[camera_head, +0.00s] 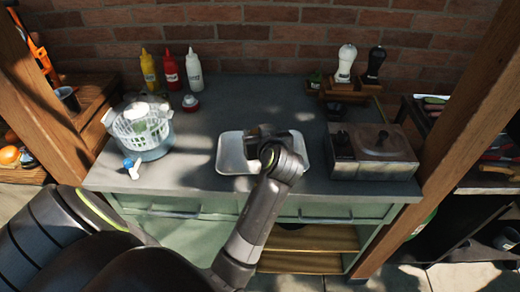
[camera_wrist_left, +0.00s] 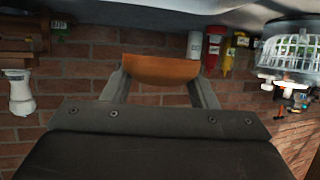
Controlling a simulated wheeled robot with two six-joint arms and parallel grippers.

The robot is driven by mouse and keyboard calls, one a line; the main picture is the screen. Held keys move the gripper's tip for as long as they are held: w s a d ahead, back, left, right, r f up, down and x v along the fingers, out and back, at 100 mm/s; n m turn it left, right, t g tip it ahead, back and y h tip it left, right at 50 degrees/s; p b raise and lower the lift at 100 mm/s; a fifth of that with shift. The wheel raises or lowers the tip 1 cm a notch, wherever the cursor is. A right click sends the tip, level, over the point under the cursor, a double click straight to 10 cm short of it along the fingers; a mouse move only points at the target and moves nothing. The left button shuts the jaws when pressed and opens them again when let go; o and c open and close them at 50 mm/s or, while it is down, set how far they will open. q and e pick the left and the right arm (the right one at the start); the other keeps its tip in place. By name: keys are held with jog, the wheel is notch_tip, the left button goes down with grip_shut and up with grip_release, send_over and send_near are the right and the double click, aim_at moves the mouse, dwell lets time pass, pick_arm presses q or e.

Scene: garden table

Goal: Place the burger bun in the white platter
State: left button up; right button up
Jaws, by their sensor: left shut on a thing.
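The white platter (camera_head: 232,158) is a shallow rectangular tray on the grey counter, near the middle in the head view. My left gripper (camera_head: 268,133) is over it, and my arm hides part of the platter. In the left wrist view, which is upside down, the gripper is shut on the orange-brown burger bun (camera_wrist_left: 160,69), with one finger at each side. The bun is mostly hidden by the gripper in the head view. I cannot tell how high it is above the platter. My right gripper is not in view.
A salad spinner (camera_head: 143,130) stands at the left, with yellow (camera_head: 148,69), red (camera_head: 171,69) and white (camera_head: 194,70) bottles behind it. A metal box (camera_head: 374,150) stands close right of the platter.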

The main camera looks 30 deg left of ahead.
pick_arm(q)
jog(key=shift+s+a+n+g+y, duration=0.1)
jog(key=shift+a+n+g+y, duration=0.5)
jog(key=shift+a+n+g, duration=0.45)
jog(key=p, duration=0.1)
send_over(253, 163)
notch_tip(253, 163, down, 5)
jog(key=shift+a+f, duration=0.15)
jog(key=shift+f+p, duration=0.35)
jog(key=shift+f, duration=2)
jog(key=o, duration=1.1)
jog(key=shift+r, duration=0.1)
